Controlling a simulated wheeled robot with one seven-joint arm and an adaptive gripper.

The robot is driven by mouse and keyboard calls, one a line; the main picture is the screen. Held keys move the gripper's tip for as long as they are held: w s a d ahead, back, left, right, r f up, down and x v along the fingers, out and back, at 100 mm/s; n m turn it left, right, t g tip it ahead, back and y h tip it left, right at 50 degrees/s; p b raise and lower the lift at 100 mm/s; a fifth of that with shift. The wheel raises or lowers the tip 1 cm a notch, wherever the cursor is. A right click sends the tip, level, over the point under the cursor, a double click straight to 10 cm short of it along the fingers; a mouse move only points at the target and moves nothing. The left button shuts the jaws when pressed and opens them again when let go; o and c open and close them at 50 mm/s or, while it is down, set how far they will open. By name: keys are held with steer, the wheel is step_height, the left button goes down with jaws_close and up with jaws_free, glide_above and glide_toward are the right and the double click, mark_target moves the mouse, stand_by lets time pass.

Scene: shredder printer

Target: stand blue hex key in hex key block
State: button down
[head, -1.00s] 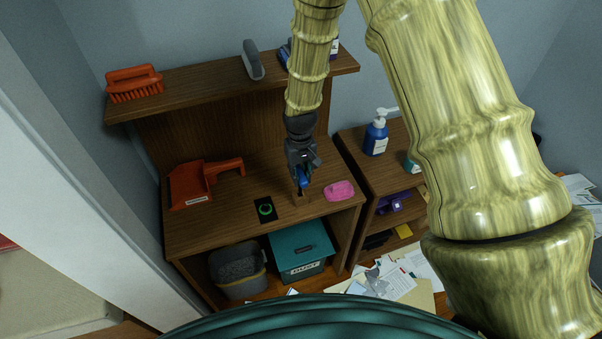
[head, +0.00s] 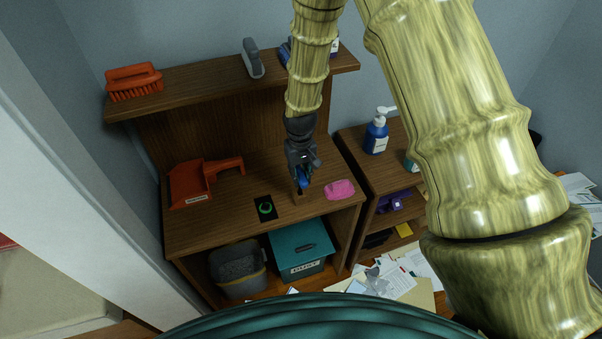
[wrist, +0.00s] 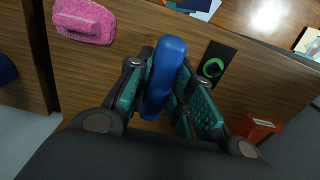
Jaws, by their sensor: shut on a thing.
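My gripper (head: 302,176) points down over the front part of the wooden desk top. It is shut on a blue thing, which I take to be the blue hex key (head: 304,184). In the wrist view the blue hex key (wrist: 165,75) shows as a long rounded blue body between the teal finger pads, and its lower end is hidden. I cannot make out a hex key block; the spot right under my gripper is largely hidden. I cannot tell whether the blue thing touches the desk.
A black plate with a green ring (head: 265,208) lies left of my gripper, and a pink sponge-like thing (head: 340,190) lies right. A red dustpan (head: 190,186) is further left. A shelf (head: 200,85) overhangs the back. A teal bin (head: 302,251) stands below the desk top.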

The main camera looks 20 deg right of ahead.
steer(key=shift+f+b, duration=1.05)
steer(key=shift+f, duration=1.05)
steer(key=c, duration=1.2)
jaws_free()
step_height(320, 180, up, 12)
steer(key=s+d+f+b, duration=0.2)
steer(key=s+f+b, duration=0.1)
steer(key=s+f, duration=2.2)
steer(key=shift+m, duration=0.4)
steer(key=s+f, duration=0.1)
steer(key=s, duration=0.2)
steer(key=s+d+f+b, duration=0.1)
steer(key=s+f, duration=0.1)
steer(key=s, duration=0.2)
steer(key=s+f, duration=0.1)
steer(key=s, duration=0.3)
steer(key=shift+d+f, duration=0.25)
steer(key=shift+d, duration=0.05)
